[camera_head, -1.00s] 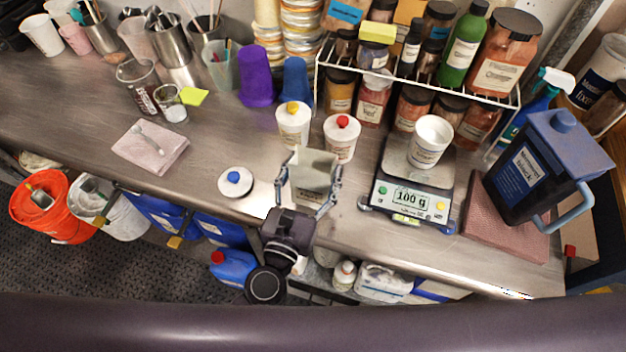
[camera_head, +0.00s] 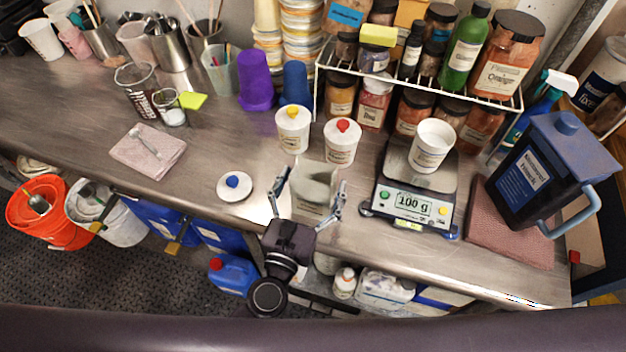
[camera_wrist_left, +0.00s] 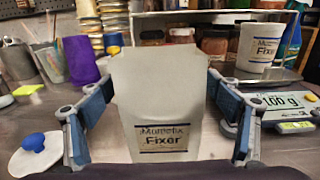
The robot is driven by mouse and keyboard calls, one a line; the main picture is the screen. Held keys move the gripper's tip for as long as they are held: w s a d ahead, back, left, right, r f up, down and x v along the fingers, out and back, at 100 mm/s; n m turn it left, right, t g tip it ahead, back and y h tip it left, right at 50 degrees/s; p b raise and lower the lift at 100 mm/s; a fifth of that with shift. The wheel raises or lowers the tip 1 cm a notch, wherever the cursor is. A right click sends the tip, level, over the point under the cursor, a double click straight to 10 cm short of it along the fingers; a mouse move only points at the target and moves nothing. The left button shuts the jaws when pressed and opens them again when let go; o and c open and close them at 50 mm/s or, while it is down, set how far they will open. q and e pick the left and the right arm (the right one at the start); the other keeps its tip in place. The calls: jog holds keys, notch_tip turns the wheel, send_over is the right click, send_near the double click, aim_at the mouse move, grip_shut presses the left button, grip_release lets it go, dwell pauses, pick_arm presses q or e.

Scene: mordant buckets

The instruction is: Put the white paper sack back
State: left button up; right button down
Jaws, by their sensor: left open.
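The white paper sack (camera_head: 316,196) stands upright near the front edge of the metal bench. In the left wrist view the sack (camera_wrist_left: 160,95) fills the middle, with a "Fixer" label low on its front. My left gripper (camera_head: 314,178) is open, its fingers spread either side of the sack. In the left wrist view the blue-grey fingers (camera_wrist_left: 160,110) stand apart from the sack's sides. The sack's base is partly hidden by the gripper. My right gripper is not in view.
A white tub (camera_head: 433,146) sits on the scale (camera_head: 412,206), which reads 100 g, to the right. Two white bottles with a yellow cap (camera_head: 293,128) and a red cap (camera_head: 342,141) stand behind. A white lid with blue knob (camera_head: 234,186) lies left. Bench between lid and pink cloth (camera_head: 148,152) is clear.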

pick_arm(q)
jog(key=shift+r, duration=0.1)
jog(key=shift+r, duration=0.15)
jog(key=b+v, duration=0.4)
jog(key=v, duration=0.8)
